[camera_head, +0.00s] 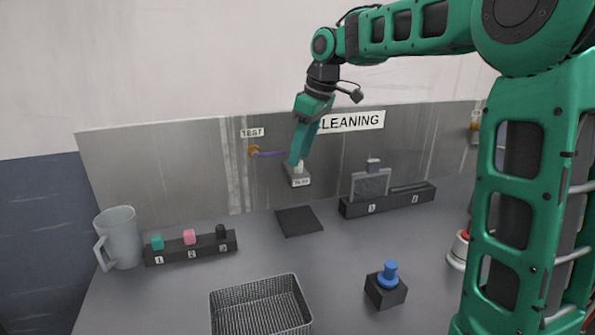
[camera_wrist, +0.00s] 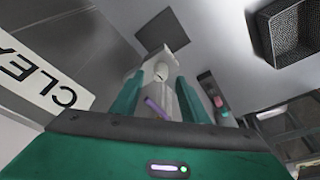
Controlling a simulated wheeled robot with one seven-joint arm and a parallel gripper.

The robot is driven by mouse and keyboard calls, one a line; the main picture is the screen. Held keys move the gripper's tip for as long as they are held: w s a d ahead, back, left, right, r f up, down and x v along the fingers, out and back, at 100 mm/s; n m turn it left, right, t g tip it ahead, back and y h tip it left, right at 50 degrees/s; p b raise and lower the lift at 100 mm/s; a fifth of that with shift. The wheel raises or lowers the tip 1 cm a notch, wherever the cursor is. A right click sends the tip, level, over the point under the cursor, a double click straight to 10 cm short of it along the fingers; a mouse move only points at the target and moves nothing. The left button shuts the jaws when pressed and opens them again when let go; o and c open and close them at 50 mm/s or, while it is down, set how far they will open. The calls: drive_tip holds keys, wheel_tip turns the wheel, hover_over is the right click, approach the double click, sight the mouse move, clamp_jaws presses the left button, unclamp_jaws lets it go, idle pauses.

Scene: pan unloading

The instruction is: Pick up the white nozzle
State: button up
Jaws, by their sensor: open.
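The white nozzle (camera_head: 300,164) sits upright on a small light wall bracket (camera_head: 298,181) with a label, low on the grey back panel. My gripper (camera_head: 294,160) reaches down right at it and partly hides it in the head view. In the wrist view the nozzle (camera_wrist: 161,71) shows between the two green fingers of my gripper (camera_wrist: 160,82). The fingers stand apart on either side of it. I cannot tell whether either finger touches it.
A purple stick (camera_head: 270,154) juts from an orange ring (camera_head: 254,150) just left of my gripper. Below lies a dark square pad (camera_head: 299,221). A wire basket (camera_head: 262,284), a grey jug (camera_head: 120,238), a numbered block rack (camera_head: 192,254) and a blue knob (camera_head: 389,274) stand apart.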

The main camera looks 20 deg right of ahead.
drive_tip(key=shift+x, duration=0.9)
clamp_jaws()
